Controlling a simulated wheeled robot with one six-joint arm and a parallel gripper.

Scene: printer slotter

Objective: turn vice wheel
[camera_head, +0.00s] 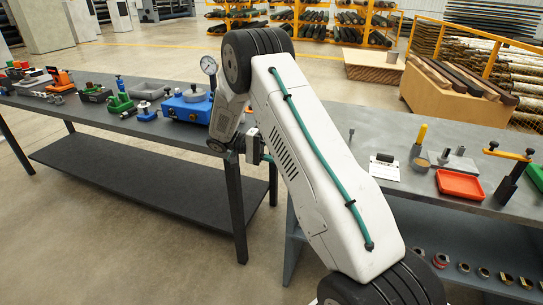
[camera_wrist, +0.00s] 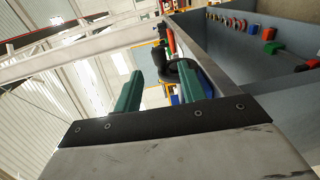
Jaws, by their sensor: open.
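My gripper (camera_wrist: 160,72) is open, with two green fingers apart in the wrist view. A dark rounded part (camera_wrist: 183,72) shows between and beyond the fingers; I cannot tell whether it is the vice wheel or whether anything touches it. In the head view my arm crosses the middle and hides much of my gripper. Small vice-like tools stand on the left bench, among them a green one (camera_head: 120,105) and an orange-red one (camera_head: 60,82). I cannot make out a vice wheel with certainty.
The left bench (camera_head: 88,118) also holds a blue device (camera_head: 190,106) with a dial gauge (camera_head: 209,66). The right bench (camera_head: 375,140) carries a red tray (camera_head: 459,186) and a post with an orange arm (camera_head: 512,172). Floor is clear in front of the left bench.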

